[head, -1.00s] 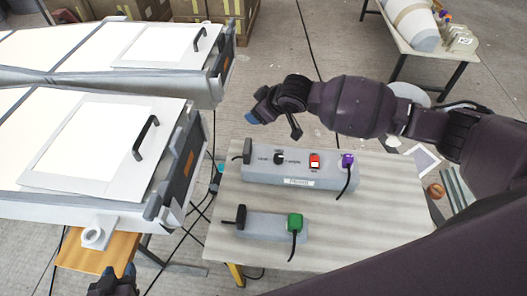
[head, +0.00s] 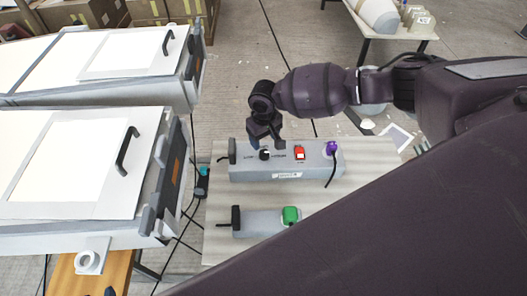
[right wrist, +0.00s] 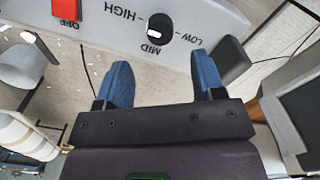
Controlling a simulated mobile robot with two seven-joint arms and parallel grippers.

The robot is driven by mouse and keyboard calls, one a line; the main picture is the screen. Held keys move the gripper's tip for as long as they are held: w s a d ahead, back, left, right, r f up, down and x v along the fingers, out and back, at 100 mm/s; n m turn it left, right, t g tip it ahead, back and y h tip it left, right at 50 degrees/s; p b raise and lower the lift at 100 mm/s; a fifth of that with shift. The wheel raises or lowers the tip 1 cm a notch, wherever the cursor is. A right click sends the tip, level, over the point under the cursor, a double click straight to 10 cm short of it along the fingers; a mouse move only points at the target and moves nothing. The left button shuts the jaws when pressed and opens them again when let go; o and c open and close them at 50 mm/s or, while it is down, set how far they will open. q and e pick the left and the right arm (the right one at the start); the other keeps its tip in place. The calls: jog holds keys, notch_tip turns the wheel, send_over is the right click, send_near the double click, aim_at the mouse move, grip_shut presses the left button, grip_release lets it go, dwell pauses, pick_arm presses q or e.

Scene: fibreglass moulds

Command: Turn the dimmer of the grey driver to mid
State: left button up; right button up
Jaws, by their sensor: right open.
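The grey driver (head: 240,176) is the longer grey box on the table in the head view. Its black dimmer knob (head: 264,155) has a white mark and sits left of a red switch (head: 299,153). In the right wrist view the knob (right wrist: 160,26) lies among the labels HIGH, MID and LOW, upside down; I cannot tell surely which one the mark points at. My right gripper (head: 266,143) is open and empty, its blue fingertips (right wrist: 161,62) apart from the knob, one to each side of it in the wrist view.
A purple plug (head: 332,147) with a black cable is on the driver's right end. A smaller grey box (head: 260,224) with a green plug (head: 290,215) stands nearer. White moulds (head: 60,190) with black handles fill the left. Bare table (head: 370,165) lies to the right.

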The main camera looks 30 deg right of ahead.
aim_at(264, 152)
notch_tip(264, 152, down, 7)
jog(key=shift+f+b, duration=0.1)
jog(key=shift+b, duration=0.25)
jog(key=c, duration=0.9)
